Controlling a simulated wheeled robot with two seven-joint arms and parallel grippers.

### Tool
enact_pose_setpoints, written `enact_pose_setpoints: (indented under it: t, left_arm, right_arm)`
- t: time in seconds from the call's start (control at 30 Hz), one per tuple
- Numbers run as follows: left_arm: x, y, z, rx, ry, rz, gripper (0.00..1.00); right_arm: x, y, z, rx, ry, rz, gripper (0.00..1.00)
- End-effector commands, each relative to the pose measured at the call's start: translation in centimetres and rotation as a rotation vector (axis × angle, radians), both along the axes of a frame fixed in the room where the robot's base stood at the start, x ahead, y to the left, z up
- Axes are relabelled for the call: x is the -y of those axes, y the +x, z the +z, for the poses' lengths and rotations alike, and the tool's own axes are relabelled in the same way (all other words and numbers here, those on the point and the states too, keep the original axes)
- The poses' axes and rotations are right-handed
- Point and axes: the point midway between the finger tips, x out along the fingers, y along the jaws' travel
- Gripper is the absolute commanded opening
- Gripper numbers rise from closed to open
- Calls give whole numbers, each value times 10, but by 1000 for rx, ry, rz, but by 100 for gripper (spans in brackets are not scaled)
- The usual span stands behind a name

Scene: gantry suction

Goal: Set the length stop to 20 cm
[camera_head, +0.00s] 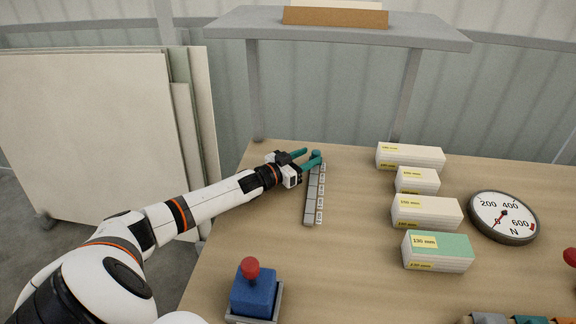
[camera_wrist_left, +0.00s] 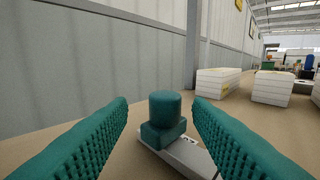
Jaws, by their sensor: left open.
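The length stop is a small teal block with a round knob (camera_wrist_left: 165,108) at the far end of a grey scale rail (camera_head: 310,205). The knob also shows in the head view (camera_head: 317,154). The rail lies on the table and carries small marked labels along its right side, too small to read. My left gripper (camera_head: 306,158) is at the far end of the rail. In the left wrist view its teal fingers (camera_wrist_left: 165,125) are open, one on each side of the knob, with a gap to it on both sides. My right gripper is not in view.
Labelled white block stacks (camera_head: 425,211) and a green-topped one (camera_head: 437,251) stand right of the rail. A round dial (camera_head: 503,217) lies further right. A blue box with a red knob (camera_head: 253,288) is at the front left. A grey shelf (camera_head: 340,29) stands behind.

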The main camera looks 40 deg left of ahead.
Motion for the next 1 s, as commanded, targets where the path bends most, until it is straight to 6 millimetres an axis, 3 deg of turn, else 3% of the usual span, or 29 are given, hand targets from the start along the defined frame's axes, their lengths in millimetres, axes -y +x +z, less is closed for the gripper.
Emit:
enact_pose_setpoints:
  t: [0.2, 0.4, 0.6, 1.0]
  left_arm:
    - [-9, -40, -2, -5, 1, 0, 46]
    - [-15, -65, -1, -2, -1, 0, 46]
    - [-19, -75, 1, 1, 1, 0, 46]
    - [-19, -76, 1, 1, 1, 0, 46]
  right_arm:
    - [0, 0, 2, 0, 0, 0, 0]
    - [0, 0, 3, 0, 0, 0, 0]
    - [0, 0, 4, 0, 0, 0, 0]
    - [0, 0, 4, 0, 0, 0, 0]
